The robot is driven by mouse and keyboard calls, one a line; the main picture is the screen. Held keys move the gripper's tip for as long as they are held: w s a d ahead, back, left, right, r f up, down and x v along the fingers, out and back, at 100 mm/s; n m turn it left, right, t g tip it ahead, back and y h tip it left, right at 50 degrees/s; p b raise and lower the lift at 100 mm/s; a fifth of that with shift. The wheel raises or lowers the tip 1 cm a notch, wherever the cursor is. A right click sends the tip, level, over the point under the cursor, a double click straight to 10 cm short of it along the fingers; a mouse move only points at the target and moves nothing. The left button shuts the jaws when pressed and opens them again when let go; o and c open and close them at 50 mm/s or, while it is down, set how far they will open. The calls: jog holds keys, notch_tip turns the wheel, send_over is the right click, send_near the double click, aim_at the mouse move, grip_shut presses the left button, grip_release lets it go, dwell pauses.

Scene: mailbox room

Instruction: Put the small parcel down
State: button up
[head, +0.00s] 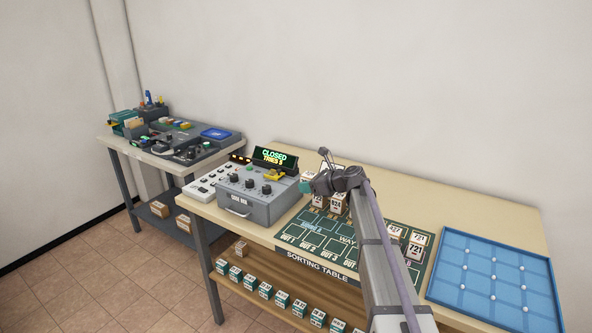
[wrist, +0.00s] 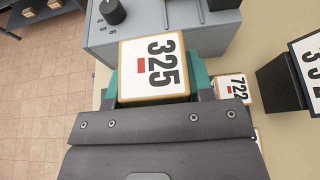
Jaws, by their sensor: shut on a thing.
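The small parcel (wrist: 153,66), a brown box with a white top label reading 325 and a red bar, is in the wrist view. My gripper (wrist: 155,80) is shut on it, with a teal finger on each side. In the head view my gripper (head: 318,185) is just right of the grey knob box, above the left back part of the green sorting mat (head: 318,243). The mat has marked OUT fields along its front. From the head view I cannot clearly tell the held parcel from the boxes behind my gripper.
The grey knob box (head: 258,207) stands close by; its display (head: 275,157) reads CLOSED, TRIES 5. A parcel marked 722 (wrist: 231,88) is near the held one. More parcels (head: 416,246) stand on the mat's right. A blue gridded tray (head: 479,277) lies at far right. Several parcels line the lower shelf.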

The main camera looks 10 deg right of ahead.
aim_at(305, 173)
notch_tip(305, 173, up, 5)
jog(key=p, duration=0.3)
jog(key=shift+f, duration=0.35)
jog(key=shift+d, duration=0.15)
